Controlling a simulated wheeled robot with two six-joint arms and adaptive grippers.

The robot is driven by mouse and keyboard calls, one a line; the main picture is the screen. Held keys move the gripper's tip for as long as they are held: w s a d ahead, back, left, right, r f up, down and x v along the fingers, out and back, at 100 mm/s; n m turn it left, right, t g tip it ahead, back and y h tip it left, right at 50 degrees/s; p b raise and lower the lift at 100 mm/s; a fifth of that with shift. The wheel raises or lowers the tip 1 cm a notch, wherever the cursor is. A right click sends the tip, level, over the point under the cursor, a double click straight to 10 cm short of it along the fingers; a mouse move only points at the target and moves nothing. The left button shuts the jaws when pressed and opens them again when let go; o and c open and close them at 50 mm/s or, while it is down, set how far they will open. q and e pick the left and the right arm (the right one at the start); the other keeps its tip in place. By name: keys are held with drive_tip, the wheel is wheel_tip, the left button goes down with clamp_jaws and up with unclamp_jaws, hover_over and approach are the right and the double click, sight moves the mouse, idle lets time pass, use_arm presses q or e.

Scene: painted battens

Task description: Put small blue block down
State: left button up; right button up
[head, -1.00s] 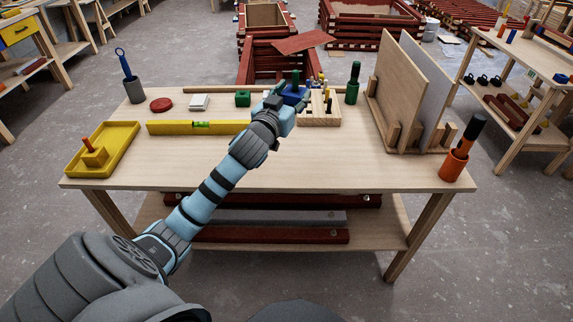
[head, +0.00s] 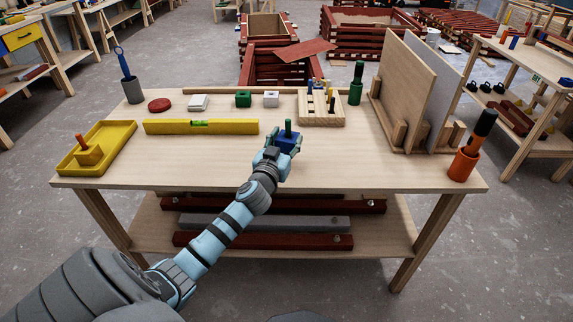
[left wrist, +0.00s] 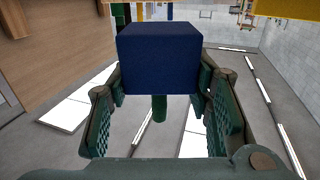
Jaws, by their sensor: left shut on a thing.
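The small blue block (head: 288,145) is held by my left gripper (head: 279,149), over the front middle of the workbench (head: 200,160). A green peg (head: 288,127) stands upright out of its top. In the left wrist view the blue block (left wrist: 160,58) sits between the two fingers, and a green peg end (left wrist: 159,107) shows on its other side. I cannot tell whether the block touches the bench top or is a little above it. My right gripper is not in view.
Behind the block stand a peg rack (head: 321,108), a white block (head: 271,99) and a green block (head: 243,99). A yellow level (head: 201,126) lies to the left; upright boards (head: 400,85) stand to the right.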

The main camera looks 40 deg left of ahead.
use_arm(q)
wheel_tip(320, 180, down, 5)
drive_tip(key=b, duration=0.2)
drive_tip(key=shift+f+b, duration=0.1)
drive_tip(key=shift+b, duration=0.25)
drive_tip(key=shift+r, duration=0.2)
drive_tip(key=shift+f, duration=0.2)
drive_tip(key=o, duration=1.1)
drive_tip(key=shift+o, duration=0.2)
